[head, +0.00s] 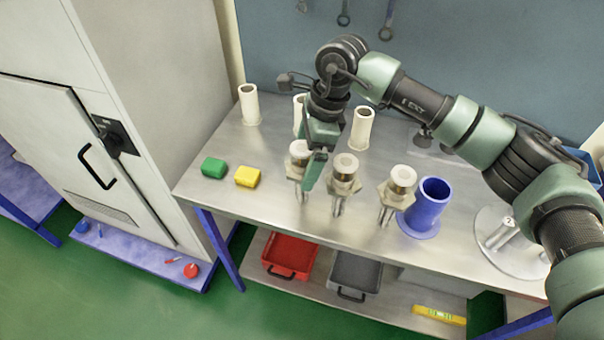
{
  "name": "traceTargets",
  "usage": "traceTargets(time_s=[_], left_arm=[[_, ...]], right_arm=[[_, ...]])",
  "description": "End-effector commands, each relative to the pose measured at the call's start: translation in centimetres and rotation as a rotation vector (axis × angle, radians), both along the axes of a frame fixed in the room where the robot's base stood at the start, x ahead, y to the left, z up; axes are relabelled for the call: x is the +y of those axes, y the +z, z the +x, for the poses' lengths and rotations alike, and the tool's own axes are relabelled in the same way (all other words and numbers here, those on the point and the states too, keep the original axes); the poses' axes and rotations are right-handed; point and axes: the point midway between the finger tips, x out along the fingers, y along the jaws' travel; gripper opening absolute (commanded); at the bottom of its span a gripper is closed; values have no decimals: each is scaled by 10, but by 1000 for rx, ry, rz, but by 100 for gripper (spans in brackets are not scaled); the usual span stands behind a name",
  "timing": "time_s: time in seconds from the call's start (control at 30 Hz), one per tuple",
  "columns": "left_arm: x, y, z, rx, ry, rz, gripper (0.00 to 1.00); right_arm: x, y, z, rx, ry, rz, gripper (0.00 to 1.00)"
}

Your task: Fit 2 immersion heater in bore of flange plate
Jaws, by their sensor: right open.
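Three immersion heaters with pale round caps, brass hex collars and metal rods stand in a row on the steel bench: left (299,150), middle (346,166) and right (402,178). I cannot read numbers on them. The flange plate (491,229) is a pale round disc at the bench's right end, with a short tube marked 2 (503,235) on it. My right arm hides part of the plate. My right gripper (313,170) is open and points down at the left heater, a finger in front of it. I cannot tell whether they touch. My left gripper is out of view.
A blue cup (431,205) stands between the right heater and the plate. Cream tubes (249,105) stand along the back. Green (214,167) and yellow (247,177) blocks lie left. Red (290,257) and grey (354,275) trays sit on the lower shelf.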

Motion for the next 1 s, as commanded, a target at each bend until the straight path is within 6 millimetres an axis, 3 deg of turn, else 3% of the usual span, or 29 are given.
traceTargets(time_s=[0.13, 0.33, 1.0], left_arm=[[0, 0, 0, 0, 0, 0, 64], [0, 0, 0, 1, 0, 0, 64], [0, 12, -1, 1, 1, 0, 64]], right_arm=[[0, 0, 0, 0, 0, 0, 92], [0, 0, 0, 0, 0, 0, 36], [1, 35, 1, -3, 0, 2, 35]])
